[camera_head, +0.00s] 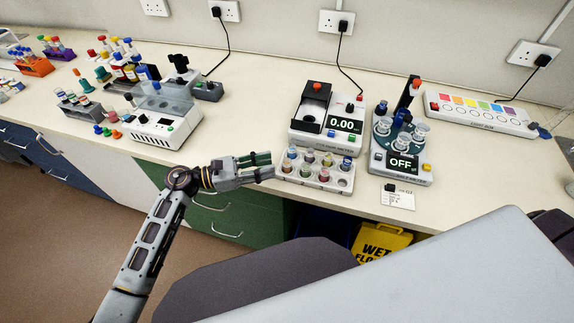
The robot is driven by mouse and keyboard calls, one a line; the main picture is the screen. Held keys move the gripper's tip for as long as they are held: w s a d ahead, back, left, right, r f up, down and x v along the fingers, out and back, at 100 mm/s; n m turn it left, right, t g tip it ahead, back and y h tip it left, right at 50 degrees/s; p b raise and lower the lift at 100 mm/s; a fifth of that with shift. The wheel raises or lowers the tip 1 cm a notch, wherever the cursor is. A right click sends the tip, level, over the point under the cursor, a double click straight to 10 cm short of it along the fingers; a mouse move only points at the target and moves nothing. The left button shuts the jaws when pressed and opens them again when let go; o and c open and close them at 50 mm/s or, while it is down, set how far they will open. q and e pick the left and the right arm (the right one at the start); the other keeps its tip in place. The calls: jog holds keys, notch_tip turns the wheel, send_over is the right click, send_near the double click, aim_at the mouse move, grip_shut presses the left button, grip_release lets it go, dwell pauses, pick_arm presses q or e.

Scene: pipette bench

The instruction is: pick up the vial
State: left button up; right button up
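A white rack (333,185) stands near the front edge of the bench and holds several small vials in two rows. The vials have coloured contents or caps. One vial (291,152) stands at the rack's back left, and another (324,175) at the front. Which one the task means, I cannot tell. My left gripper (268,165) is just left of the rack, its two fingers apart and pointing right toward the rack's left end. No vial shows between the fingers. Whether a fingertip touches the rack is too small to tell. My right gripper is not in view.
Behind the rack stands a meter (345,124) reading 0.00. Right of it is a device (402,162) showing OFF with clear cups. A white card (397,198) lies in front. A centrifuge-like box (165,122) and tube racks stand left. Bench right of the card is clear.

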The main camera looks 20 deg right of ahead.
aim_at(287, 161)
pick_arm(q)
jog(key=shift+d+r, duration=0.1)
jog(key=shift+d, duration=0.7)
jog(key=shift+s, duration=0.1)
jog(key=shift+d+p, duration=0.35)
jog(key=shift+d, duration=0.2)
jog(key=shift+s+d+r+p, duration=0.1)
jog(key=shift+d+p, duration=0.25)
jog(key=shift+d, duration=0.35)
jog(key=shift+d+p, duration=0.3)
jog(key=shift+d, duration=1.05)
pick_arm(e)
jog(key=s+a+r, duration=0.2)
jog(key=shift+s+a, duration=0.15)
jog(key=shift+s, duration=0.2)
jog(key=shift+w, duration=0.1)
